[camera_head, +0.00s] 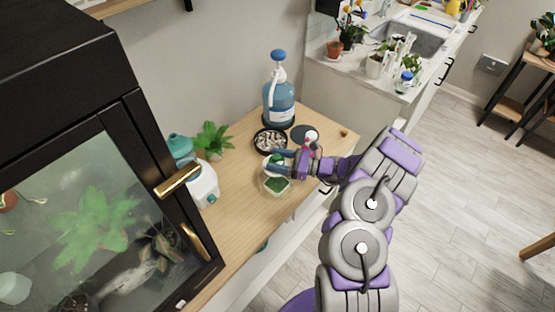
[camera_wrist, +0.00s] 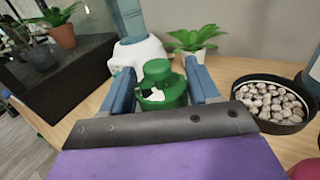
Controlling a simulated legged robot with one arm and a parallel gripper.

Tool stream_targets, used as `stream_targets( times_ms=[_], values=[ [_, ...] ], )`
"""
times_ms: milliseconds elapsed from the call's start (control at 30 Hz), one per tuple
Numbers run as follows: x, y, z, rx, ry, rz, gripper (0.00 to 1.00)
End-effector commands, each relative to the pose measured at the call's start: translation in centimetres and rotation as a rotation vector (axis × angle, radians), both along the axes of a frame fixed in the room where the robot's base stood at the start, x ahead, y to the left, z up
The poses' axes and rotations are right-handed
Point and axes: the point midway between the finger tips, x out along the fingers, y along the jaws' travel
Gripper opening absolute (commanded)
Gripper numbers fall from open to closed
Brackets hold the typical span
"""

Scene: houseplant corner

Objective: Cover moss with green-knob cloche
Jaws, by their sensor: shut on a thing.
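My gripper (camera_head: 279,164) is over the wooden counter, its two blue-grey fingers either side of a green knob (camera_wrist: 158,72). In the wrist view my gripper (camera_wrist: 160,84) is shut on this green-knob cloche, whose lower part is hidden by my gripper. A small clear dish of green moss (camera_head: 277,186) sits on the counter just below and in front of my gripper in the head view. I cannot tell whether the cloche touches it. A cloche with a pinkish knob (camera_head: 311,137) stands to the right, partly behind my wrist.
A black bowl of pebbles (camera_head: 270,141) is behind my gripper, also in the wrist view (camera_wrist: 272,102). A dark glass cabinet (camera_head: 120,150) is at left. The counter front is clear.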

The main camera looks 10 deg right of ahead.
Motion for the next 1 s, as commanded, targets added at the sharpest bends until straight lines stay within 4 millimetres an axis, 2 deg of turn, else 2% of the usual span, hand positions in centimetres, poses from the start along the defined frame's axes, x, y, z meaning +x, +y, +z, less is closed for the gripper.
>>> stream_targets(
  times_ms=[167, 200, 500, 800, 1000],
  values=[
    [0.0, 0.0, 0.1, 0.001, -0.002, 0.0, 0.0],
    [0.0, 0.0, 0.1, 0.001, -0.002, 0.0, 0.61],
    [0.0, 0.0, 0.0, 0.001, 0.0, 0.0, 0.9],
    [0.0, -0.2, 0.0, 0.0, 0.001, 0.0, 0.9],
    [-1.1, -2.5, 0.2, 0.001, 0.0, -0.004, 0.9]
  ],
)
